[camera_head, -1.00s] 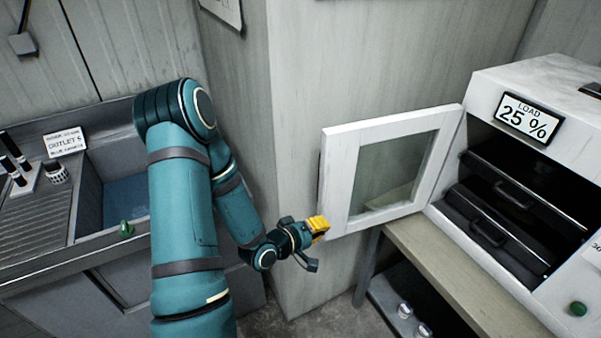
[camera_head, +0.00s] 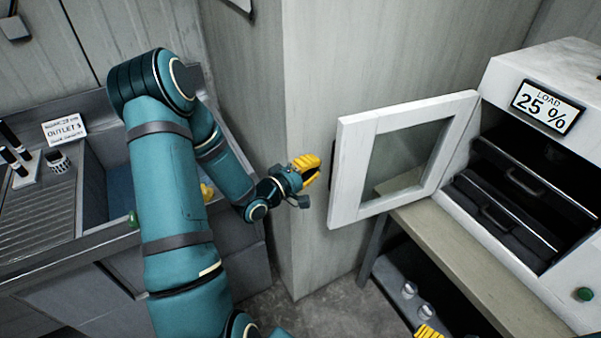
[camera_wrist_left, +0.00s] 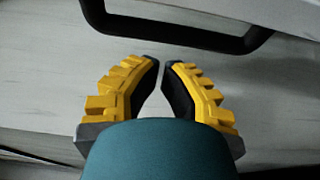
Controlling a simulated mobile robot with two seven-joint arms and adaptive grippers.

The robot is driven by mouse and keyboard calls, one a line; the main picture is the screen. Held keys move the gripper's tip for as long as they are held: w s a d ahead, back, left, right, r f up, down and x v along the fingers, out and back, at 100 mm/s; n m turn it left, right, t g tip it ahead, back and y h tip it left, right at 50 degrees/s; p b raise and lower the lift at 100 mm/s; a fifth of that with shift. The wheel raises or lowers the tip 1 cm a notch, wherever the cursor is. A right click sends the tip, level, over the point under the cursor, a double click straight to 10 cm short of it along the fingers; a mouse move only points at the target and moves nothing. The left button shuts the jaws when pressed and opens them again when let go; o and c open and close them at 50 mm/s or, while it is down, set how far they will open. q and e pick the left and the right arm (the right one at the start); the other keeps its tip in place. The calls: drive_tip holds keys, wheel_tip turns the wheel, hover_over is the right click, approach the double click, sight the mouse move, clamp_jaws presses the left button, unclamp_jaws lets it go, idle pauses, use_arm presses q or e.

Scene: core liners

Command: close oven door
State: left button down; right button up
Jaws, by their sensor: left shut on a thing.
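The white oven door (camera_head: 352,180) with its glass pane stands swung open to the left of the oven (camera_head: 555,75). My left gripper (camera_head: 314,170) is just left of the door's free edge, apart from it. In the left wrist view, its yellow fingertips (camera_wrist_left: 162,65) are drawn close together with a narrow gap, and I see nothing between them. A black bar handle (camera_wrist_left: 190,38) lies ahead of the fingertips in that view. Yellow fingers of my right gripper (camera_head: 428,331) show at the bottom edge; the rest is cut off.
The oven holds dark drawers with handles (camera_head: 525,182). A wooden bench (camera_head: 450,250) is under it, with small glass items (camera_head: 415,287) on a lower shelf. A grey wall corner (camera_head: 300,120) stands behind my left gripper. A sink counter (camera_head: 45,210) is at left.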

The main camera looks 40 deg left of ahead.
use_arm(q)
drive_tip(key=shift+w+d+p, duration=0.2)
drive_tip(key=shift+w+d, duration=0.05)
drive_tip(key=shift+d, duration=0.8)
drive_tip(key=shift+w+d+p, duration=0.15)
drive_tip(key=shift+w+d, duration=0.1)
drive_tip(key=shift+d, duration=0.75)
drive_tip(key=shift+s+d, duration=0.1)
drive_tip(key=shift+d, duration=0.05)
